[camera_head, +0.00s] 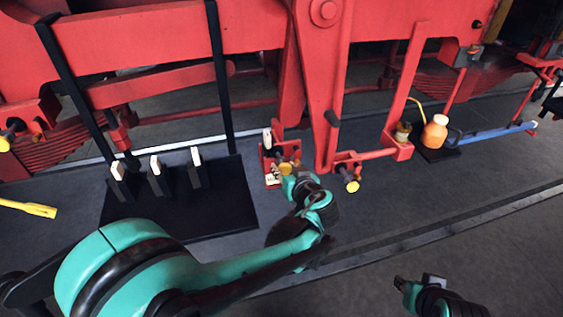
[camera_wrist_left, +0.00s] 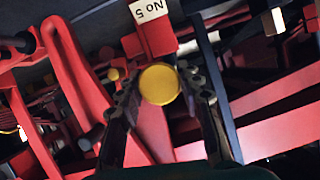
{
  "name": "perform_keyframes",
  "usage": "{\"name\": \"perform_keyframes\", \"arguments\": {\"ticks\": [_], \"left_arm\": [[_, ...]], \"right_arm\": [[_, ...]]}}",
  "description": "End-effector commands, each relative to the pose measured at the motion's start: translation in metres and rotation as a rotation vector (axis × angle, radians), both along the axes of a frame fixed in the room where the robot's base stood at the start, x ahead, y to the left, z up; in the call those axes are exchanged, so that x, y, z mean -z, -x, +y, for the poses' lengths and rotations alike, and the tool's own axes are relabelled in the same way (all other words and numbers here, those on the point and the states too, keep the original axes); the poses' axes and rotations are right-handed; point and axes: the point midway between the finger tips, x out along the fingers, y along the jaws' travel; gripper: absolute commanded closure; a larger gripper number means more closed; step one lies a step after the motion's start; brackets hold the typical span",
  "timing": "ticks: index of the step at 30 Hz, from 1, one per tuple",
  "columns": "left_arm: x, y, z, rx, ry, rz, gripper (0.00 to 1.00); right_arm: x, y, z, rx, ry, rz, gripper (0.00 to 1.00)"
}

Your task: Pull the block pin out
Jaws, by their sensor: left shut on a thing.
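The block pin has a round yellow head. In the left wrist view the block pin (camera_wrist_left: 160,83) sits between the two dark fingers of my left gripper, in front of a red block (camera_wrist_left: 156,37) with a "No 5" label. In the head view the pin's yellow end (camera_head: 285,168) shows at the red bracket, just beyond my left gripper (camera_head: 289,182). My left gripper is shut on the pin; the finger contact is partly hidden. My right gripper (camera_head: 412,288) is at the lower right, away from the pin, its jaw state unclear.
Another yellow-ended pin (camera_head: 352,186) is close at right on the red frame. A black rack (camera_head: 225,205) with several white-topped levers stands at left. An orange bottle (camera_head: 434,132) and a blue bar (camera_head: 490,134) are farther right. The floor in front is clear.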

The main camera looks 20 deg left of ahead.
Motion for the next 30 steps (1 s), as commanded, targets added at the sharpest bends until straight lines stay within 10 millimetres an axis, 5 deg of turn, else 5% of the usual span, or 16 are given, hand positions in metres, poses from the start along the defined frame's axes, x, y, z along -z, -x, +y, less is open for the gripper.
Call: {"name": "perform_keyframes", "arguments": {"ticks": [3,11,12,14,24,30], "left_arm": [[0.0,0.015,-0.01,0.004,0.002,0.0,1.0],[0.001,0.017,-0.01,0.0,0.004,0.001,1.0],[0.001,0.017,-0.01,0.0,0.004,0.001,0.56],[0.001,0.016,-0.01,0.0,0.004,0.001,0.42],[0.0,0.017,-0.012,0.0,0.002,0.0,0.42],[-0.011,0.038,-0.028,0.005,0.002,-0.001,0.42]], "right_arm": [[-0.003,0.0,0.0,0.0,0.0,0.0,0.71],[-0.002,0.0,0.0,0.0,0.0,0.0,0.71],[-0.002,0.0,0.0,0.0,0.0,0.0,0.71],[-0.002,0.0,0.0,0.0,0.0,0.0,0.71],[-0.002,0.0,0.0,0.0,0.0,0.0,0.71],[-0.002,0.0,0.0,0.0,0.0,0.0,0.71]]}}
